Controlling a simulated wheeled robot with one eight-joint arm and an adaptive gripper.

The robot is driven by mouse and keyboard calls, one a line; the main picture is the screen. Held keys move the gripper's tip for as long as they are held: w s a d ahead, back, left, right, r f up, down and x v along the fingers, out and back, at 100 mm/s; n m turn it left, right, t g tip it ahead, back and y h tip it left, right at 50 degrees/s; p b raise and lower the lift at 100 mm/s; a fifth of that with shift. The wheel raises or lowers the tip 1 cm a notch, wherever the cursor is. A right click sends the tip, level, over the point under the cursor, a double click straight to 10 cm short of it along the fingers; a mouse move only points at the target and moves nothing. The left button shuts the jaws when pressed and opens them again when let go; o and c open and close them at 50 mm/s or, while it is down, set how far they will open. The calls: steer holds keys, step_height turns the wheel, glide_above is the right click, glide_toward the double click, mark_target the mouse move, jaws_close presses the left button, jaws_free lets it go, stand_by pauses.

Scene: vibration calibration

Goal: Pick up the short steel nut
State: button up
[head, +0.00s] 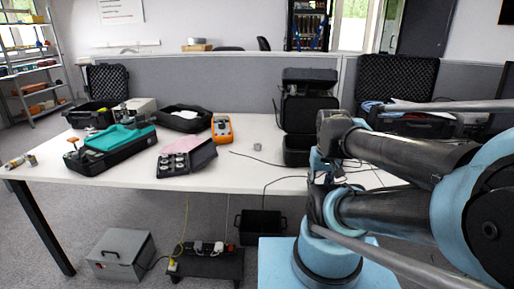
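A small grey metallic piece (257,147), which looks like the short steel nut, sits alone on the white table near its middle. It is too small here to make out its shape or hole. Two small metal pieces lie at the table's far left edge, a brassy one (14,163) and a grey one (32,159). My arm fills the right side, folded, with its dark wrist end to the right of the grey piece and apart from it. I cannot make out my gripper's fingertips against the dark joints.
On the white table (232,178) stand a tray of parts (187,160), an orange meter (222,129), a case with teal cloth (112,150) and black cases (305,115). A grey partition runs behind. A grey box (121,255) and black crate (260,224) are below. The table around the grey piece is mostly clear.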

steer(key=shift+d, duration=0.15)
steer(key=o, duration=0.4)
steer(key=shift+s+r, duration=0.15)
steer(key=shift+s, duration=0.05)
step_height(320, 180, up, 17)
steer(key=m+g, duration=0.2)
steer(key=m, duration=1.7)
glide_above(258, 144)
step_height(258, 144, down, 17)
